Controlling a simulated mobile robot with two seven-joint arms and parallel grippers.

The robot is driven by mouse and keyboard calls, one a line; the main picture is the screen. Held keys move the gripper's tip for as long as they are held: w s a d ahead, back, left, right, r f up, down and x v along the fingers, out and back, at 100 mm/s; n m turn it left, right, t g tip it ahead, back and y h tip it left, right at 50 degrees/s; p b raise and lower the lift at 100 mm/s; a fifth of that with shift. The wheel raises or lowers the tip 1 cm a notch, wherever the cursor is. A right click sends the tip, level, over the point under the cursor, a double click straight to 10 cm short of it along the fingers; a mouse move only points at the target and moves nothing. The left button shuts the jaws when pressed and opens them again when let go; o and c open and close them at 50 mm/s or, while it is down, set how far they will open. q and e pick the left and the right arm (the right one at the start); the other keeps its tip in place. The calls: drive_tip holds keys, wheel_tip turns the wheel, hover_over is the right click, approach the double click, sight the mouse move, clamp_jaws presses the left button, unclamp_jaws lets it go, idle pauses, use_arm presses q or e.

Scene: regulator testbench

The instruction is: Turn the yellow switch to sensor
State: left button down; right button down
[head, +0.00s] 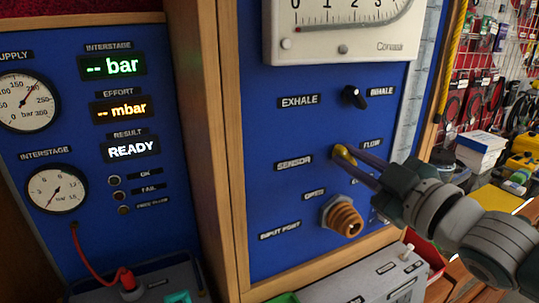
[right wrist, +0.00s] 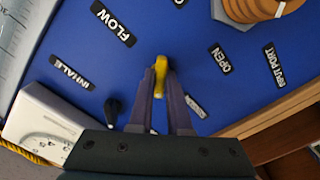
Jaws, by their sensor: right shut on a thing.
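The yellow switch (head: 344,152) sits on the blue panel between the SENSOR label (head: 293,164) at its left and the FLOW label (head: 371,143) at its upper right. My right gripper (head: 350,158) reaches it from the lower right, its two fingers around the switch and shut on it. In the right wrist view, the yellow switch (right wrist: 160,68) shows between the fingertips (right wrist: 160,75), and the FLOW label (right wrist: 113,22) is at the upper left. The fingers hide part of the switch, so its exact pointing direction is hard to tell. My left gripper is not in view.
A black EXHALE/INHALE switch (head: 354,96) is above the yellow one. A brass input port (head: 343,217) sticks out below. A white gauge (head: 340,30) is at the top. The left panel's display (head: 131,149) reads READY. A grey case (head: 370,281) stands at the bottom.

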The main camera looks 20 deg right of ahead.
drive_tip(key=shift+n, duration=0.4)
drive_tip(key=c, duration=0.9)
unclamp_jaws()
drive_tip(key=shift+o, duration=0.2)
drive_tip(key=s+b, duration=0.2)
drive_tip(key=s, duration=0.8)
drive_tip(key=shift+d, duration=0.4)
